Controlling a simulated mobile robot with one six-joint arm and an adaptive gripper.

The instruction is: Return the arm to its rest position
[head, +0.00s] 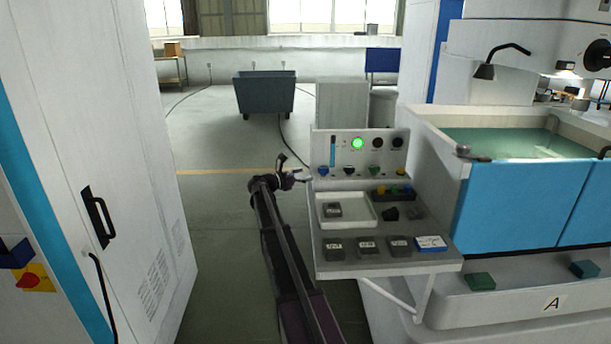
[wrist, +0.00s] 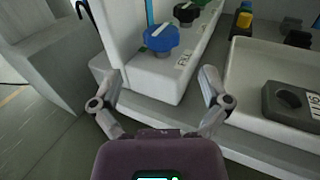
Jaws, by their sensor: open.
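My arm (head: 285,255) stretches forward from the bottom of the head view, along the left side of the control shelf. My gripper (head: 302,178) is at its far end, beside the left edge of the console. In the wrist view my gripper (wrist: 157,95) is open, with its two fingers spread wide and nothing between them. A blue knob (wrist: 161,38) on the console's white base lies ahead of the fingers, apart from them. It also shows in the head view (head: 322,170).
The shelf (head: 345,262) holds a white tray (head: 365,222) with a grey block (head: 333,210), and several labelled blocks in front. A white cabinet (head: 100,140) stands left. A tank (head: 510,143) stands right. Open floor (head: 220,225) lies between cabinet and arm, with a grey cart (head: 265,92) beyond.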

